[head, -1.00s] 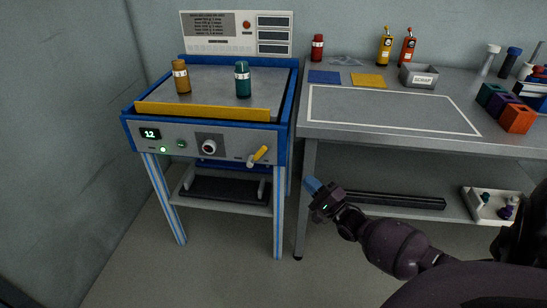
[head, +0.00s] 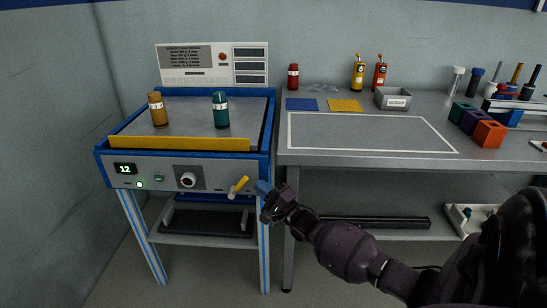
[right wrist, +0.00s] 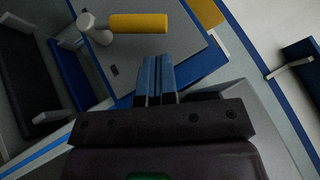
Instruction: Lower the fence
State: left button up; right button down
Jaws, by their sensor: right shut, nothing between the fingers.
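The fence is a yellow bar (head: 180,143) along the front edge of the blue-framed machine's top (head: 195,108); it stands up above the edge. A lever with a yellow handle (head: 239,184) sits at the right of the front panel, tilted up to the right. It also shows in the right wrist view (right wrist: 138,23), on a white pivot. My right gripper (head: 262,187) is shut and empty, just right of the handle and apart from it. In the right wrist view its blue fingers (right wrist: 155,75) are together below the handle. My left gripper is not in view.
An amber bottle (head: 157,109) and a teal bottle (head: 220,110) stand on the machine's top. The panel has a display (head: 125,169) reading 12 and a black-centred knob (head: 188,180). A grey workbench (head: 365,157) stands to the right, close to my forearm.

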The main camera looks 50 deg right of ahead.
jog(key=shift+w+a+r, duration=0.4)
jog(key=shift+w+a, duration=0.15)
jog(key=shift+a, duration=0.1)
